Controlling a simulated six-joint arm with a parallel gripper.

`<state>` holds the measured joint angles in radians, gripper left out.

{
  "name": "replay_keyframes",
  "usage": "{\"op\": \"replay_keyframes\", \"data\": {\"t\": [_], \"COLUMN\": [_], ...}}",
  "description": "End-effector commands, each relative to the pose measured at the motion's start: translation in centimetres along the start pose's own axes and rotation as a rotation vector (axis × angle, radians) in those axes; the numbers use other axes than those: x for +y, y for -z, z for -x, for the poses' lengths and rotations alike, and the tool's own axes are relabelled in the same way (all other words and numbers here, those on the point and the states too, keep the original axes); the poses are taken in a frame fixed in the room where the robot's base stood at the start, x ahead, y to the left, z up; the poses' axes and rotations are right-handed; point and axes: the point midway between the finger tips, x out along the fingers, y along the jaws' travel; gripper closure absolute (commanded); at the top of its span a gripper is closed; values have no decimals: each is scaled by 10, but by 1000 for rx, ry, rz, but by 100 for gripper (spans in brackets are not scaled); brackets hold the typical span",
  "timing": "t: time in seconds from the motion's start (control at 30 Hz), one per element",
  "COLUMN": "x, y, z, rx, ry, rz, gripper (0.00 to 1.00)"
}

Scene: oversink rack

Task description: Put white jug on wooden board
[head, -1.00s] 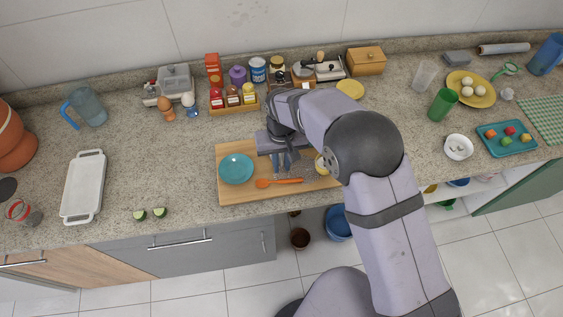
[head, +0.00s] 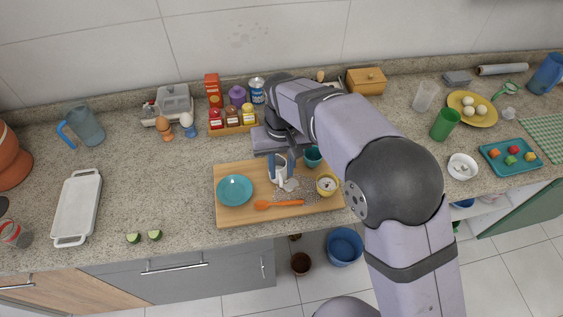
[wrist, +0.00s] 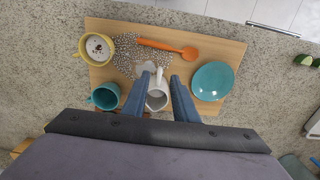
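The white jug (head: 281,173) is over the wooden board (head: 230,212), between my gripper's blue fingers. My gripper (wrist: 161,88) points down and its fingers lie close along both sides of the jug, which also shows in the wrist view (wrist: 157,98). The gripper looks shut on the jug. Whether the jug's base touches the board is hard to tell. The board also shows in the wrist view (wrist: 225,48).
On the board are a teal plate (head: 235,190), an orange spoon (head: 280,204), a yellow cup (head: 327,185), a teal mug (head: 312,157) and a speckled patch. A spice tray (head: 232,128) stands behind. Counter is free left of the board.

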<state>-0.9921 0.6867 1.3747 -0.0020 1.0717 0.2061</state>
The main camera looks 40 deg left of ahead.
Motion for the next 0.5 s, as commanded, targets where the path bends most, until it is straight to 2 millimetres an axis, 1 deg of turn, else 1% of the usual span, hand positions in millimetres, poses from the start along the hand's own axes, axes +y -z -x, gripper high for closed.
{"op": "replay_keyframes", "data": {"t": [0.1,0.2,0.33,0.5], "x": [0,0,0,0], "y": [1,1,0,0], "z": [16,28,36,40], "rx": [3,3,0,-1], "ry": [1,1,0,0], "rz": [0,0,0,0], "gripper": [74,74,74,74]}}
